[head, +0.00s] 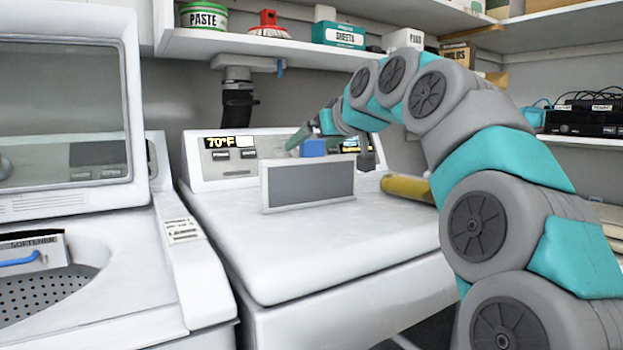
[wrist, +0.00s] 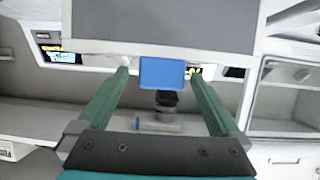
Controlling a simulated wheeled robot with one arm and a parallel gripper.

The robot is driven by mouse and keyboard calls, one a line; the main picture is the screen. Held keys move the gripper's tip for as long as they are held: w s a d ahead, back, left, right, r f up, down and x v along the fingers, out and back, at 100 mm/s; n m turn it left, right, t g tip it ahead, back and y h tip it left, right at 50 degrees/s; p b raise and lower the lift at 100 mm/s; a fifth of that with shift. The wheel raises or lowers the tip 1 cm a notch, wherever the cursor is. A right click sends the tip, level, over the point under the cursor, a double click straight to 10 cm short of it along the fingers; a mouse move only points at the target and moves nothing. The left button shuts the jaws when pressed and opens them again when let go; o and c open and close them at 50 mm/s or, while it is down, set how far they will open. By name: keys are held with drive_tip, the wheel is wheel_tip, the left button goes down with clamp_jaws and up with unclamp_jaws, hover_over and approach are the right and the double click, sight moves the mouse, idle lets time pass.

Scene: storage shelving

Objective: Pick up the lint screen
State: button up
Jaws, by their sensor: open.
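The lint screen (head: 310,185) is a flat dark grey panel in a white frame. It stands upright on the white dryer top, with a blue tab (head: 313,148) on its upper edge. In the wrist view, which looks inverted, the screen (wrist: 165,22) fills the top and its blue tab (wrist: 163,73) sits between the finger ends. My gripper (head: 304,136) is at the tab, its green fingers open. In the wrist view my gripper (wrist: 160,76) has a finger on each side of the tab, with gaps visible. The far finger is mostly hidden in the head view.
The dryer (head: 330,250) has a control panel behind the screen. A yellow cylinder (head: 405,188) lies on its right side. An open washer (head: 150,265) stands at left. A shelf (head: 280,48) above holds a paste tub (head: 204,16), a red brush (head: 268,24) and boxes.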

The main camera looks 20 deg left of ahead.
drive_tip(key=x, duration=0.3)
drive_tip(key=shift+w+a+f, duration=0.15)
drive_tip(key=shift+a+f, duration=0.1)
drive_tip(key=shift+a, duration=0.05)
clamp_jaws()
idle(0.6)
